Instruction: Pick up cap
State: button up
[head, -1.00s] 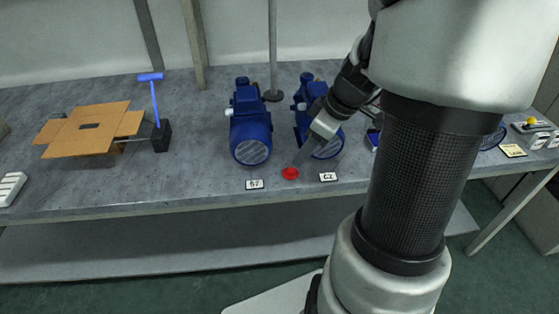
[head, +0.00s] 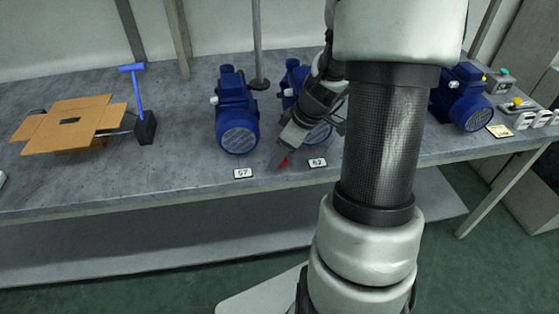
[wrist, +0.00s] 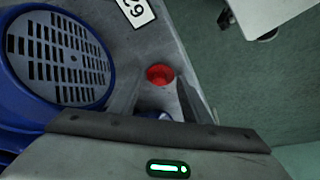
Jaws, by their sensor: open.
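The red cap (head: 283,161) lies on the grey bench top near its front edge, between two number cards. In the head view it is partly hidden by my gripper (head: 279,158), which points down at it. In the wrist view the whole round cap (wrist: 160,75) shows just beyond and between the fingertips of my gripper (wrist: 158,92). The fingers are apart with nothing between them at their base. I cannot tell whether the fingertips are level with the cap.
A blue pump (head: 237,115) stands left of my gripper, and another blue pump (wrist: 60,60) is close beside it. Number cards (head: 243,173) lie along the bench's front edge. A cardboard piece (head: 70,124) and a blue-handled tool (head: 140,105) are farther left.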

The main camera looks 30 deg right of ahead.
jog(key=c, duration=0.8)
jog(key=shift+o, duration=0.2)
